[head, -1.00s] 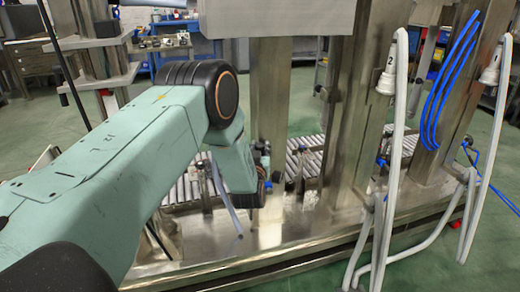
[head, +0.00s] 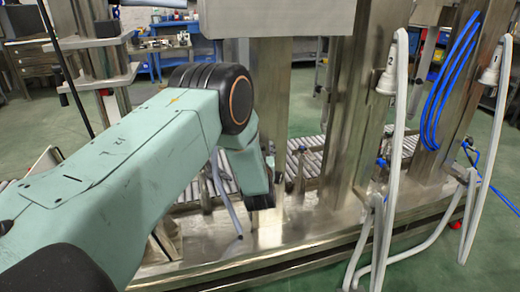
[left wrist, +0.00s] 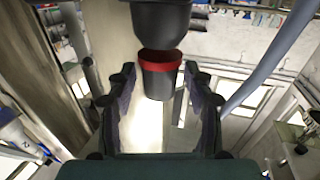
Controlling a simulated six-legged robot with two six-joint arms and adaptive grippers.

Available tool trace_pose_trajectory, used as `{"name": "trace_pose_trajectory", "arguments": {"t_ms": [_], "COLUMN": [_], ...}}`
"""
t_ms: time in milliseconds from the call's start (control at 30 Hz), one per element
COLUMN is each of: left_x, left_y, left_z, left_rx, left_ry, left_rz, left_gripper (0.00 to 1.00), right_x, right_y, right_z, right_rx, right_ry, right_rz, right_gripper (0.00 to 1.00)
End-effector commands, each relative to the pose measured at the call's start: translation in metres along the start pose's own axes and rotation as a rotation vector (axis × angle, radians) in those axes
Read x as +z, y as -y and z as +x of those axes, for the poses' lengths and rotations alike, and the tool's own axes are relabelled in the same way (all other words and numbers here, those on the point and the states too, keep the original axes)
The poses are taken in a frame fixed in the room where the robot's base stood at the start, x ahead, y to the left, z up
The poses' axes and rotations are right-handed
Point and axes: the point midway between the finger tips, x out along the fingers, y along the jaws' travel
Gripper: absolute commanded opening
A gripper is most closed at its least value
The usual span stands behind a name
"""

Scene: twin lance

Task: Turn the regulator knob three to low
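A dark grey cylindrical knob with a red band (left wrist: 160,80) hangs below a dark body in the left wrist view. I see no number or low mark on it, so I cannot tell whether it is regulator knob three. My left gripper (left wrist: 158,72) is open, with one finger on each side of the knob. Gaps show between the knob and both fingers.
Steel columns (head: 358,120) stand on a shiny steel base ledge (head: 300,232). White hoses (head: 390,170) and blue tubes (head: 446,85) hang at the right. A grey tube (left wrist: 270,58) runs close beside my left gripper's right finger. Green floor is open behind.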

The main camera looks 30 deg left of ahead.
Motion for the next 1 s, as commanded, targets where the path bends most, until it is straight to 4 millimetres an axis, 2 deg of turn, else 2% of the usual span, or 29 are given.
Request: {"name": "trace_pose_trajectory", "arguments": {"t_ms": [367, 467, 800, 1000], "left_x": [0.0, 0.0, 0.0, 0.0], "left_y": [0.0, -0.001, -0.001, -0.001], "left_z": [-0.006, -0.018, -0.079, -0.108], "left_rx": [0.001, 0.002, 0.004, 0.002], "left_ry": [0.0, 0.001, 0.001, 0.0], "left_rz": [0.0, 0.001, 0.003, 0.001], "left_gripper": [0.53, 0.53, 0.53, 0.53], "right_x": [0.0, 0.0, 0.0, 0.0], "right_y": [0.0, 0.0, 0.0, 0.0], "right_z": [0.0, 0.0, 0.0, 0.0], "right_rx": [0.0, 0.0, 0.0, 0.0], "right_ry": [0.0, 0.0, 0.0, 0.0], "right_rz": [0.0, 0.0, 0.0, 0.0], "right_gripper": [0.59, 0.59, 0.59, 0.59]}}
